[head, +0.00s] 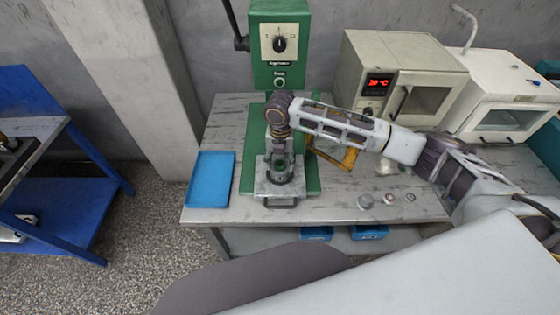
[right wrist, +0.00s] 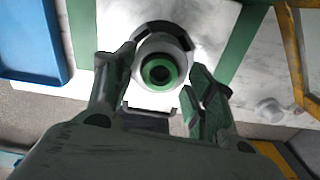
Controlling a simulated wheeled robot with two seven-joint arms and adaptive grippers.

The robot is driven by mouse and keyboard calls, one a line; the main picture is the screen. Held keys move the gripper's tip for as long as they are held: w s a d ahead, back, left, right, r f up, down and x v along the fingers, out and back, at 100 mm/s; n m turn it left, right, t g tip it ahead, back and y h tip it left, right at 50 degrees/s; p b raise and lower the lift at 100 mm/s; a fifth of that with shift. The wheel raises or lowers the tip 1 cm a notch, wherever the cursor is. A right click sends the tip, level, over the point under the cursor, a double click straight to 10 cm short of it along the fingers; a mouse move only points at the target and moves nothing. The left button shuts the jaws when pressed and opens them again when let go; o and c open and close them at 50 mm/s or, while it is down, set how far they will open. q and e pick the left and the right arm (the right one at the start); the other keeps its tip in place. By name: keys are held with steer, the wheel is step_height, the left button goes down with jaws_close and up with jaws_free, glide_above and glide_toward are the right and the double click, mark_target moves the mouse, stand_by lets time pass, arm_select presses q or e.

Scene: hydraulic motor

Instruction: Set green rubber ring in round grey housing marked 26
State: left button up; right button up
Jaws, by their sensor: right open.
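The round grey housing (right wrist: 163,43) stands upright on the light metal plate of the green press, below my right gripper (head: 281,140). It also shows in the head view (head: 282,176), partly hidden by the gripper. The green rubber ring (right wrist: 159,70) shows as a green circle with a dark centre, in the mouth of the housing; I cannot tell how deep it sits. My right gripper is open, pointing down, with its fingers (right wrist: 163,68) apart on either side of the ring and housing. No number is readable on the housing. My left gripper is not in view.
The green press (head: 280,45) rises behind the housing. A blue tray (head: 210,178) lies left of its base. Several small round parts (head: 389,199) lie on the table at right. An orange frame (head: 340,155) and an oven (head: 400,75) stand behind my right arm.

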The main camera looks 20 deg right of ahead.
mark_target(280, 164)
step_height(280, 164, up, 12)
steer(key=shift+b, duration=0.4)
stand_by(0.3)
steer(key=shift+a, duration=0.1)
stand_by(0.4)
